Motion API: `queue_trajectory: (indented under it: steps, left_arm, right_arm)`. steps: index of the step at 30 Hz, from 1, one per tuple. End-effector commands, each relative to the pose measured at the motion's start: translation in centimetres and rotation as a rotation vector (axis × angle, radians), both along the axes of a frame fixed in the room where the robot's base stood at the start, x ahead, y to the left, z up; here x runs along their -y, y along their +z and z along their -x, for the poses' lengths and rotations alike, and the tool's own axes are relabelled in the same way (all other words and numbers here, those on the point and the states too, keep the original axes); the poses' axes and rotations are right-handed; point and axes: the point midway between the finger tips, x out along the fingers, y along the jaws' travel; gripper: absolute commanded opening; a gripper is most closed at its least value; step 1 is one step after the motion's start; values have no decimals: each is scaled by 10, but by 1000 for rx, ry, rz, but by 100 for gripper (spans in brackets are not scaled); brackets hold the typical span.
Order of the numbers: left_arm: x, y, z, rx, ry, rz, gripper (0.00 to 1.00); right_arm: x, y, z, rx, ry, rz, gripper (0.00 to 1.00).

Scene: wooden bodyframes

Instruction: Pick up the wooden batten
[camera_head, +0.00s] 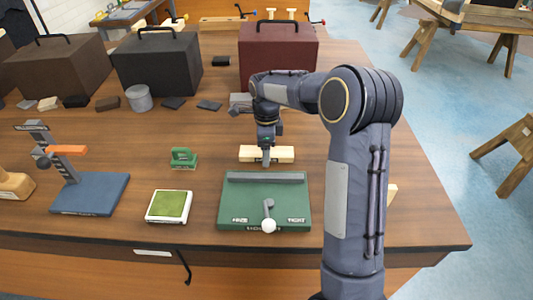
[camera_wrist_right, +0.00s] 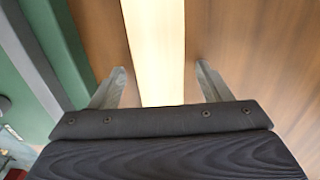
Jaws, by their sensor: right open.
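The wooden batten (camera_head: 281,154) is a pale, straight bar lying on the brown table, just behind the green fixture (camera_head: 236,210). In the right wrist view the batten (camera_wrist_right: 155,50) runs from the top edge down between my fingers. My right gripper (camera_head: 266,158) is over the batten in the head view, and the arm hides a bit of it. In the right wrist view my right gripper (camera_wrist_right: 160,82) is open, with one finger on each side of the batten and a gap on both sides. My left gripper is not in view.
A green-topped pad (camera_head: 169,206), a small green block (camera_head: 183,158) and a blue-based stand (camera_head: 90,194) are to the left. Dark boxes (camera_head: 157,63) and a maroon box (camera_head: 278,54) stand at the back. Another pale wooden piece (camera_head: 391,193) shows partly behind my right arm.

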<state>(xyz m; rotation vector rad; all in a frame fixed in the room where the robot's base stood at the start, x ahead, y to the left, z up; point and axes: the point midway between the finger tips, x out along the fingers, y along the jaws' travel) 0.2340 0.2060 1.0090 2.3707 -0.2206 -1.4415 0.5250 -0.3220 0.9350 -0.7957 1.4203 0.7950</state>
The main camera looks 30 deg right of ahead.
Motion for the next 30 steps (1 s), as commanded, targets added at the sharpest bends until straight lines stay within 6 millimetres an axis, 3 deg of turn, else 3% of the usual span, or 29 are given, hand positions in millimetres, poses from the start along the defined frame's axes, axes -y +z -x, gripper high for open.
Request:
queue_trajectory:
  steps: [2, 14, 23, 30]
  left_arm:
    - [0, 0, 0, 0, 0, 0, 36]
    - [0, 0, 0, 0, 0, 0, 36]
    - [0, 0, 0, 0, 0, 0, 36]
    - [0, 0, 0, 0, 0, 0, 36]
  right_arm:
    - [0, 0, 0, 0, 0, 0, 71]
    - [0, 1, 0, 1, 0, -1, 20]
    - [0, 4, 0, 1, 0, 0, 20]
    - [0, 30, -1, 5, -1, 0, 20]
